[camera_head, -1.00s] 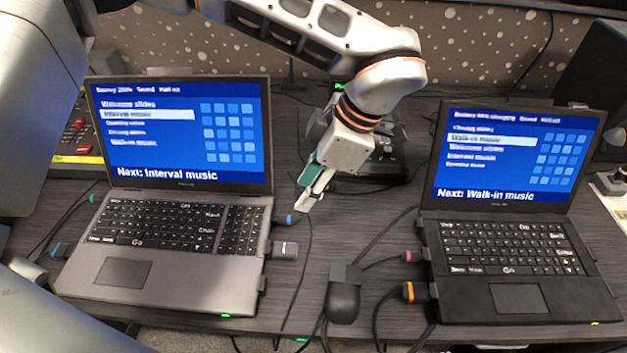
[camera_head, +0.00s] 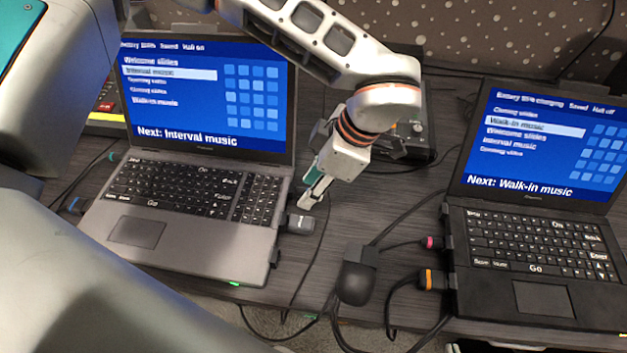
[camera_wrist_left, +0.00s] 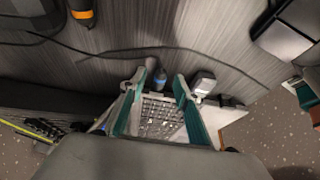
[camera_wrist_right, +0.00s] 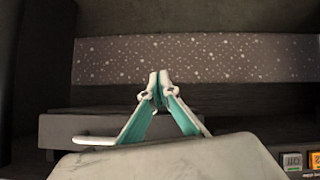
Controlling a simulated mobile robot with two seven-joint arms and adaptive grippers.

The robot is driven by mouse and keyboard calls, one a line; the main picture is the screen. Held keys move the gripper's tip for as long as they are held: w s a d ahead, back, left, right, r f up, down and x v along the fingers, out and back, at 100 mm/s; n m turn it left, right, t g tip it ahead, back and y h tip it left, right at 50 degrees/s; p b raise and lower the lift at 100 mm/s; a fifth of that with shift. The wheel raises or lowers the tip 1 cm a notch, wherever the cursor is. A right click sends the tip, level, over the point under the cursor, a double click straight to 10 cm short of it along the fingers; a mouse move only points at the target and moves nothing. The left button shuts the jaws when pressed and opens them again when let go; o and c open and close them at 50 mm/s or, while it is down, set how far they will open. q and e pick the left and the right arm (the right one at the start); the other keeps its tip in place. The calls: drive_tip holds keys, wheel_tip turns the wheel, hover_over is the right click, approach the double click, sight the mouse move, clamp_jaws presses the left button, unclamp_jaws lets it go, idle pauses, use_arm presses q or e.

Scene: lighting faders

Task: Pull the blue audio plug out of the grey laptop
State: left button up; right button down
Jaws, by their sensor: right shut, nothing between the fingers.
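The grey laptop (camera_head: 190,235) stands open at the left of the desk. The fingers are open, and I see no contact with the plug. In the head view my left gripper (camera_head: 312,198) is at the laptop's right edge and hides this plug. Another blue plug (camera_head: 76,205) is at the laptop's left edge. My right gripper (camera_wrist_right: 158,80) shows only in its wrist view, shut and empty, facing a speckled wall.
A grey stick (camera_head: 300,224) juts from the laptop's right side, close to my left fingers. A black laptop (camera_head: 530,250) with a pink plug (camera_head: 432,242) and an orange plug (camera_head: 430,279) stands at right. Cables and a black block (camera_head: 357,272) lie between the laptops.

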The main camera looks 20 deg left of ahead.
use_arm(q)
clamp_jaws()
drive_tip(key=shift+d, duration=0.2)
drive_tip(key=shift+w+d, duration=0.2)
drive_tip(key=shift+d, duration=0.5)
drive_tip(key=shift+w+d, duration=0.25)
drive_tip(key=shift+d, duration=0.4)
drive_tip(key=shift+w+d, duration=0.2)
drive_tip(key=shift+d, duration=0.5)
